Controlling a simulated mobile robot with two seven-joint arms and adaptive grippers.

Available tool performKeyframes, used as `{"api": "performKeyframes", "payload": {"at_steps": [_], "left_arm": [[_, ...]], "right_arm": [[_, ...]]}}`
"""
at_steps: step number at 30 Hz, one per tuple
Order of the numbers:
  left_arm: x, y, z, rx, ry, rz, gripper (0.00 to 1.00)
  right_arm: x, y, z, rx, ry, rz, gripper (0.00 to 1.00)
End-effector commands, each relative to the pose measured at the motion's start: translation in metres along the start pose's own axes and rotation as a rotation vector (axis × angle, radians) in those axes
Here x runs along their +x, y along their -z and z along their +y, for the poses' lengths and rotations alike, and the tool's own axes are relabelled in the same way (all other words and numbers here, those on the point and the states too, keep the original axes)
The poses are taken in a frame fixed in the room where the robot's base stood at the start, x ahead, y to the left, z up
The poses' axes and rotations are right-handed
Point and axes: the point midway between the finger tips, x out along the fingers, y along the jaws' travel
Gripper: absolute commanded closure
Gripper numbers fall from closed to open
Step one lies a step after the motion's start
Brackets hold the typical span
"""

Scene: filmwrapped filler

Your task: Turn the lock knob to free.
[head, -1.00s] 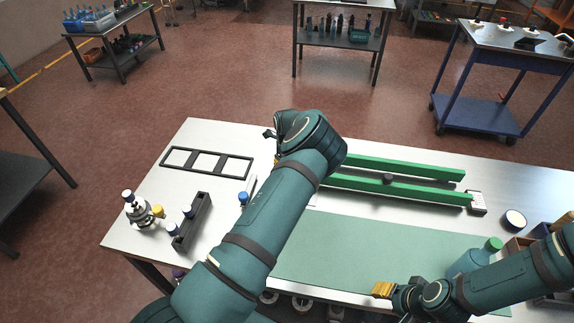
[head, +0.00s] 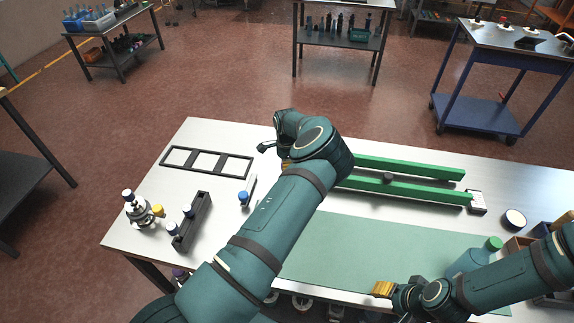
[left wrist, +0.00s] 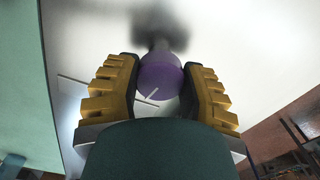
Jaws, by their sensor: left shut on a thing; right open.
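The lock knob (left wrist: 160,76) is a round purple knob with a white pointer line, seen in the left wrist view. A dark, blurred shape (left wrist: 160,25) lies beyond it over the pale table top. My left gripper (left wrist: 160,90) has its yellow-backed black fingers on both sides of the knob and is shut on it. In the head view my left arm hides the knob and most of this gripper. My right gripper (head: 383,289) is open, with yellow fingers, over the front edge of the green mat (head: 390,255).
Two green rails (head: 410,190) run right of my left wrist, ending near a small white block (head: 477,202). A black three-window frame (head: 207,162), a black rack (head: 192,222) and bottles (head: 138,210) stand at left. A blue bottle (head: 470,262) stands by my right arm.

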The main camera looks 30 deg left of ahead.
Motion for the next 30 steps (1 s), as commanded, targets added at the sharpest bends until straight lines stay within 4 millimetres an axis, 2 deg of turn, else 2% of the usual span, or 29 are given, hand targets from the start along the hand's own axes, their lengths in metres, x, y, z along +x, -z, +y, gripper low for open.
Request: {"api": "performKeyframes", "payload": {"at_steps": [12,28,29,30], "left_arm": [[0.001,-0.0007,0.0007,-0.177,-0.002,-0.001,0.93],[0.0012,-0.0009,0.0009,-0.199,-0.003,-0.002,0.93],[0.0012,-0.0009,0.0009,-0.199,-0.003,-0.002,0.48],[0.0012,-0.0009,0.0009,-0.198,-0.003,-0.002,0.34]], "right_arm": [[0.0001,0.0,0.0,0.0,0.0,0.0,0.53],[0.0001,0.0,0.0,0.0,0.0,0.0,0.53],[0.0001,0.0,0.0,0.0,0.0,0.0,0.53],[0.0001,0.0,0.0,0.0,0.0,0.0,0.53]]}}
